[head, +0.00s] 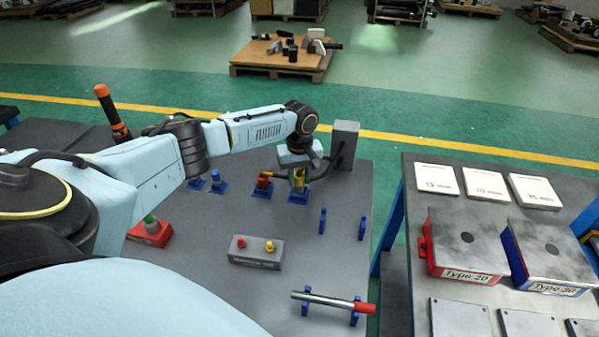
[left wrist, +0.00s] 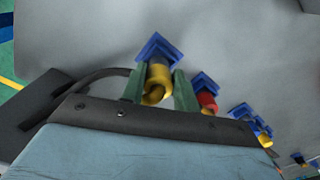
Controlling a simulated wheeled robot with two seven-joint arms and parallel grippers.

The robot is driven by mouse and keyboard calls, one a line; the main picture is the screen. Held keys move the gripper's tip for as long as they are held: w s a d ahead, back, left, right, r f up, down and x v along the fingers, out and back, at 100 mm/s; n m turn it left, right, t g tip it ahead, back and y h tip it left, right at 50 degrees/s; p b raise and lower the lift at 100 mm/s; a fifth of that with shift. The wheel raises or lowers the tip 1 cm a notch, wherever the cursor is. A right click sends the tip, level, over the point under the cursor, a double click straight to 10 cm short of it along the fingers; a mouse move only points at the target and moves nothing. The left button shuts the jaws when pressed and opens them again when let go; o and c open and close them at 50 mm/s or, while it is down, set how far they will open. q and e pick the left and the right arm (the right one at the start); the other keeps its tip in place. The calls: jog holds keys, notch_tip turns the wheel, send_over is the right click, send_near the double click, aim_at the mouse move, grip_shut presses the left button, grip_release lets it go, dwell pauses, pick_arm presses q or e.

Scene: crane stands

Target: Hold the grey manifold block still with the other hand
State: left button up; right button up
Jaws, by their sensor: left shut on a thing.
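The grey manifold block (head: 255,260) sits on the grey table in the head view, with a red and a yellow fitting on its top. Nothing touches it. My left gripper (head: 299,176) is beyond the block, to its upper right. Its green fingers (left wrist: 158,88) are shut on a yellow cylindrical part (left wrist: 158,77) with a dark band. This part is at a blue stand (left wrist: 158,48); whether it is fully seated I cannot tell. My right gripper is in neither view.
A red part in a blue stand (head: 262,187) is close beside my left gripper. A tall grey box (head: 345,146) stands behind it. A metal rod with a red end (head: 335,301) rests on blue supports at the front. A second table (head: 408,260) with boxes is at right.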

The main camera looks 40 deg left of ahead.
pick_arm(q)
jog(key=shift+f+b, duration=0.35)
jog(key=shift+f, duration=0.75)
jog(key=o, duration=1.1)
notch_tip(320, 180, up, 5)
jog(key=p, duration=0.6)
jog(key=shift+f, duration=0.1)
